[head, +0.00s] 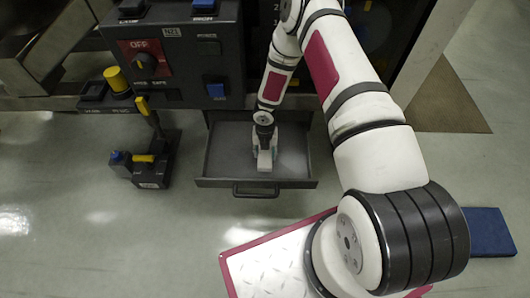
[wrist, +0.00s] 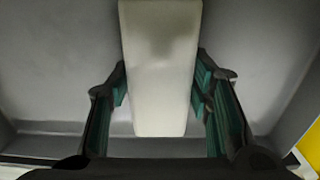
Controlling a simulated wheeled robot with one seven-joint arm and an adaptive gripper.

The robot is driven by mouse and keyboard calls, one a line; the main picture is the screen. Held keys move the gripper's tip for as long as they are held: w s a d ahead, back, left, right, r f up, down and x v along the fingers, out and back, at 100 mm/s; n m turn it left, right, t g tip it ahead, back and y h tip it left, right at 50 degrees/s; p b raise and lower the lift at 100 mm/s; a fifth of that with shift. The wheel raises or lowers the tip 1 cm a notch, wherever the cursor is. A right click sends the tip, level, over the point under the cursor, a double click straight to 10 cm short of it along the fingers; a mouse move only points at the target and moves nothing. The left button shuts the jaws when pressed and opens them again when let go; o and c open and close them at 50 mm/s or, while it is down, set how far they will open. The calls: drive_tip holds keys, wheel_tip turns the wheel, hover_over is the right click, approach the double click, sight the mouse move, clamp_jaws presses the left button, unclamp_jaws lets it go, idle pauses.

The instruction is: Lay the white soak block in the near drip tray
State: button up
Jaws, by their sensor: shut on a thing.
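The white soak block (head: 265,161) is a long pale bar, held between the fingers of my gripper (head: 264,143). In the wrist view the white soak block (wrist: 160,60) runs from the top edge down between the green pads of my gripper (wrist: 161,85). A grey drawer-like drip tray (head: 217,183) with a front handle stands pulled out below the cabinet. The block and gripper are within the tray's outline in the head view. The tray's grey floor and walls surround the block in the wrist view. I cannot tell whether the block touches the floor.
A dark control panel (head: 180,62) with a red OFF switch stands behind the tray. A black fixture (head: 152,172) with yellow and blue parts is to its left. A blue block-like thing (head: 489,232) lies at the right.

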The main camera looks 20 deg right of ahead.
drive_tip(key=o, duration=1.1)
drive_tip(key=shift+o, duration=0.2)
